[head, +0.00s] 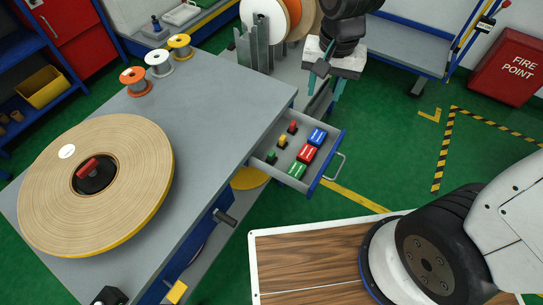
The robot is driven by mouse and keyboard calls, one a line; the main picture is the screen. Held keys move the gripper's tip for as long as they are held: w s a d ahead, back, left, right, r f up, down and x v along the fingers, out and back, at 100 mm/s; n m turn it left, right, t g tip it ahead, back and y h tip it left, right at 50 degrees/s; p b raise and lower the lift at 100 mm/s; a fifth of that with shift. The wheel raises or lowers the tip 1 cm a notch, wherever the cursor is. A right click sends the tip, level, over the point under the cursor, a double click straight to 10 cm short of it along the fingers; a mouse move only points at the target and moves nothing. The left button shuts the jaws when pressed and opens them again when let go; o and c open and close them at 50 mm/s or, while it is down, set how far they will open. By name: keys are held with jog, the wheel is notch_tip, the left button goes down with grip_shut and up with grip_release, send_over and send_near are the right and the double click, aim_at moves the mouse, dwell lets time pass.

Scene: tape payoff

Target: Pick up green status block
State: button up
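An open grey drawer (326,158) sticks out from the right side of the grey bench. In its right part lie three labelled blocks: blue (317,137), red (307,153) and green (297,170). To their left are three smaller pieces: red (292,127), yellow (282,141) and green (271,157). I cannot read the labels, so which green piece is the status block is unclear. My gripper (324,90) hangs above and beyond the drawer, fingers down. Its teal fingers are apart with nothing between them.
A large tape reel (118,188) lies on the bench (215,100), with orange, white and yellow spools (158,63) at its back edge. Upright discs stand behind my gripper. A red fire point box (510,66) is at far right.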

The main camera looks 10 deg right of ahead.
jog(key=w+a+f+m, duration=0.1)
jog(key=w+a+f, duration=0.2)
jog(key=a+f, duration=0.35)
jog(key=m, duration=0.2)
send_over(271, 153)
jog(key=d, duration=0.2)
notch_tip(271, 153, down, 11)
jog(key=shift+m+g, duration=0.3)
jog(key=f, duration=0.3)
jog(key=a+f, duration=0.1)
jog(key=f, duration=0.7)
jog(key=shift+a, duration=0.4)
grip_shut()
